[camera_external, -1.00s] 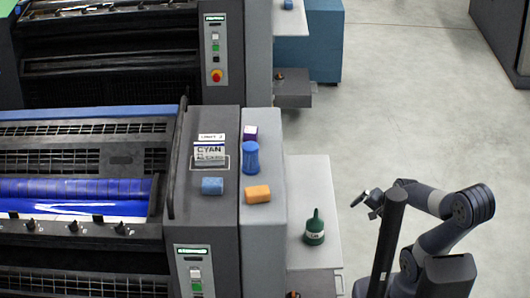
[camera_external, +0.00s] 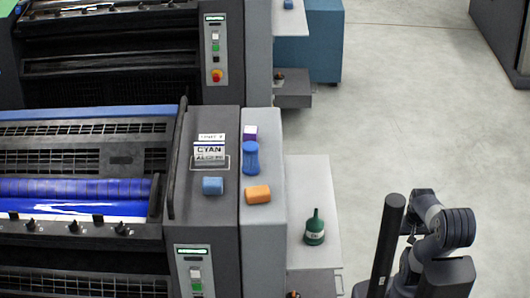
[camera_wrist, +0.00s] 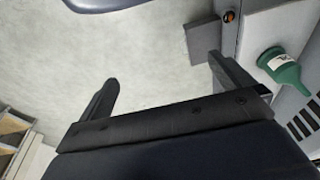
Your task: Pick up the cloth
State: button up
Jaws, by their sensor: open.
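No item is plainly a cloth. A small blue block-shaped item (camera_external: 212,186), possibly a folded cloth, lies on the dark top of the printing unit. A similar orange item (camera_external: 257,194) lies on the lighter grey top to its right. I cannot tell which is the cloth. Neither shows in the wrist view. My gripper (camera_wrist: 165,88) is open and empty in the wrist view, with bare floor between its fingers. In the external view its fingers are hidden by my arm, low on the right, well apart from both items.
A green bottle (camera_external: 314,228) stands on the pale side shelf (camera_external: 312,180). The floor (camera_external: 415,110) beyond is clear.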

jog(key=shift+s+d+f, duration=0.1)
jog(key=shift+s, duration=0.05)
jog(key=shift+c, duration=0.2)
jog(key=c, duration=0.6)
